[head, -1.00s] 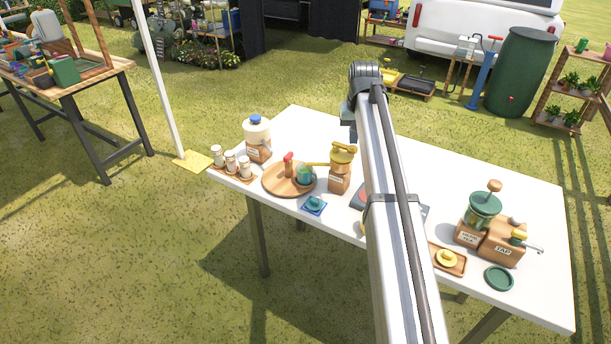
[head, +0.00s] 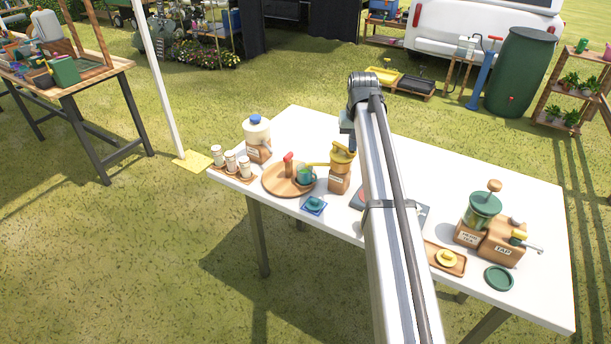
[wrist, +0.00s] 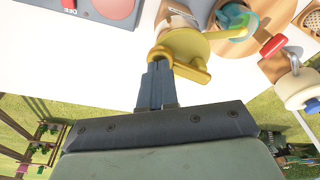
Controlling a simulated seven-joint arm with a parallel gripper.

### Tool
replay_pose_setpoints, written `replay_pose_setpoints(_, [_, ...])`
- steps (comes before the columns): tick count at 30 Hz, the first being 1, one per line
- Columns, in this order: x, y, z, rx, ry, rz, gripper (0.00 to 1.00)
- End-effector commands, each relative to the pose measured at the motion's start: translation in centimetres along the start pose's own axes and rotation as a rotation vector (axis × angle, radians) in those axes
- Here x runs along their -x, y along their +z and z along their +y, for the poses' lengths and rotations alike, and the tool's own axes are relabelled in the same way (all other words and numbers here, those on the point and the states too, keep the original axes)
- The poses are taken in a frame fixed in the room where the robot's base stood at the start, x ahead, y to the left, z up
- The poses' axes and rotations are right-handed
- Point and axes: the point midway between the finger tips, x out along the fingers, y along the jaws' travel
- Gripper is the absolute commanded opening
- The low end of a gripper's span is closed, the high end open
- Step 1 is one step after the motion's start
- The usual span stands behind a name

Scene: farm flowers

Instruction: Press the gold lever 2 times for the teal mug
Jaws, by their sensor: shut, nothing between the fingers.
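The gold-topped dispenser (head: 341,155) stands on a wooden block near the table's middle. Its gold spout (head: 318,164) points left over the teal mug (head: 304,176), which sits on a round wooden tray (head: 273,184). In the wrist view, the gold top (wrist: 186,45) has a rounded gold lever end (wrist: 160,54) right at my fingertips. My gripper (wrist: 157,68) is shut and empty, pointing at that end; it seems to touch it, but contact is not certain. The teal mug (wrist: 238,20) shows beyond the spout. In the head view my arm hides part of the table.
A blue-capped jar (head: 257,138) and several small shakers (head: 231,162) stand at left. A small blue pad (head: 313,205) lies in front. A grey scale-like device (wrist: 95,8) is beside the dispenser. A green grinder (head: 485,210) and tap box (head: 503,243) stand at right.

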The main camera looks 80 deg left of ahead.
Motion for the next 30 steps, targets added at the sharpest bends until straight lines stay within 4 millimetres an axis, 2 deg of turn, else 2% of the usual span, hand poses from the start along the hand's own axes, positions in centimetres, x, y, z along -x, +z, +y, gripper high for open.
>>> replay_pose_setpoints(14, [0.0, 0.0, 0.0, 0.0, 0.0, 0.0, 0.0])
replay_pose_setpoints(30, [2.4, -0.5, 0.0, 0.0, 0.0, 0.0, 0.0])
